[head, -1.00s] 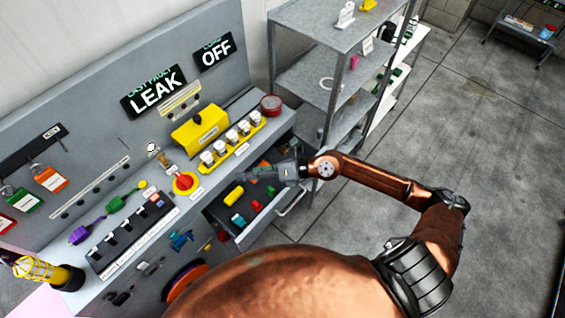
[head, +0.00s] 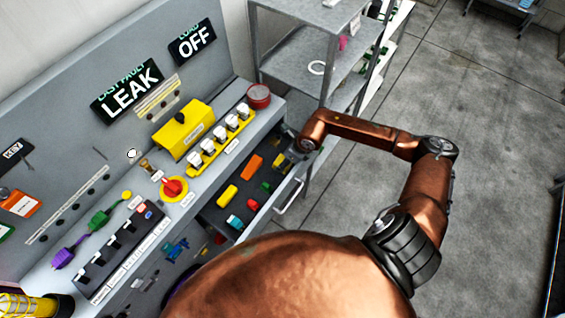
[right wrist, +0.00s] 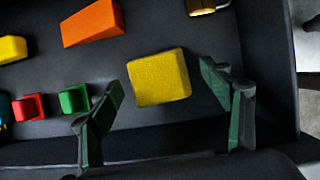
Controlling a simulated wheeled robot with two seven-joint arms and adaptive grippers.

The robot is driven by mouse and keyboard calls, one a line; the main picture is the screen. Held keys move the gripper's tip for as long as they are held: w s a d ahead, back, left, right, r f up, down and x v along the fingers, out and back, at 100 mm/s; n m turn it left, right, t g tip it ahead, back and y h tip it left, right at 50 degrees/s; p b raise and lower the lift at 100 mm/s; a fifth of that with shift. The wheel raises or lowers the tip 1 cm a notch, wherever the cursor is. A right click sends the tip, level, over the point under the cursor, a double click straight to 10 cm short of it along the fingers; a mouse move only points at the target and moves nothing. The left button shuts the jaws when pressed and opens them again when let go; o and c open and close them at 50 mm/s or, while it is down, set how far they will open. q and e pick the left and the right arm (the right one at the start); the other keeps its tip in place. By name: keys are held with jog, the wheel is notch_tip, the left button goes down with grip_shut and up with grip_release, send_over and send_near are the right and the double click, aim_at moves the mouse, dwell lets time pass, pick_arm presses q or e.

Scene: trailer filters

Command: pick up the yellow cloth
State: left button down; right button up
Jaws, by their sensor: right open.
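The yellow cloth (right wrist: 160,88) appears as a thick, rough-textured yellow square in the right wrist view. It lies on the dark floor of an open drawer (head: 213,216). My right gripper (right wrist: 162,76) is open, with one green-padded finger to the left of the cloth and one to its right. The cloth lies in the gap between them, and I see clear space on both sides. In the head view the right gripper (head: 291,153) is over the drawer's far right end, where it largely hides the cloth. My left gripper is not in view.
The drawer also holds an orange block (right wrist: 92,22), a yellow piece (right wrist: 12,48), a green piece (right wrist: 75,98), a red piece (right wrist: 28,108) and a brass item (right wrist: 205,5). The drawer wall runs close to the right finger. A metal shelf (head: 300,55) stands behind.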

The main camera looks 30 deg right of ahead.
jog(key=shift+x, duration=0.9)
jog(key=shift+r, duration=0.1)
jog(key=shift+c, duration=0.7)
jog(key=c, duration=1.1)
